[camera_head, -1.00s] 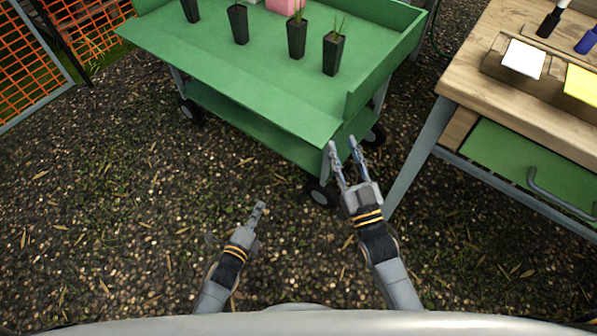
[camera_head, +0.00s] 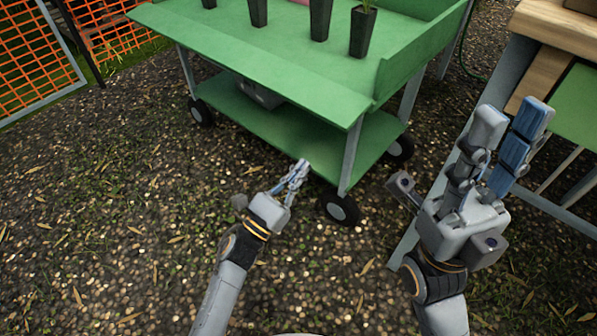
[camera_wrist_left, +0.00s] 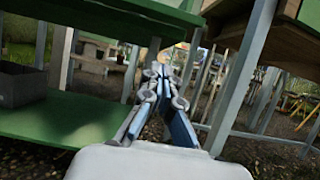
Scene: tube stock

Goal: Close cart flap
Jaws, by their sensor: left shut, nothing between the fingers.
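The green cart (camera_head: 330,65) stands ahead with its flap (camera_head: 250,65) folded outward along the near edge, not standing up like the side wall (camera_head: 425,60). My left gripper (camera_head: 303,165) is shut and empty, lower than the flap in the picture, in front of the lower shelf near the right front leg. In the left wrist view its fingers (camera_wrist_left: 165,75) point forward with green cart panels to the left. My right gripper (camera_head: 512,115) is raised at the right, its fingers apart and empty, clear of the cart.
Several black plant pots (camera_head: 320,18) stand on the cart top. A grey box (camera_head: 258,92) is on the lower shelf (camera_head: 285,135). A wooden workbench (camera_head: 565,25) stands close on the right. Gravel ground (camera_head: 110,200) at the left is clear.

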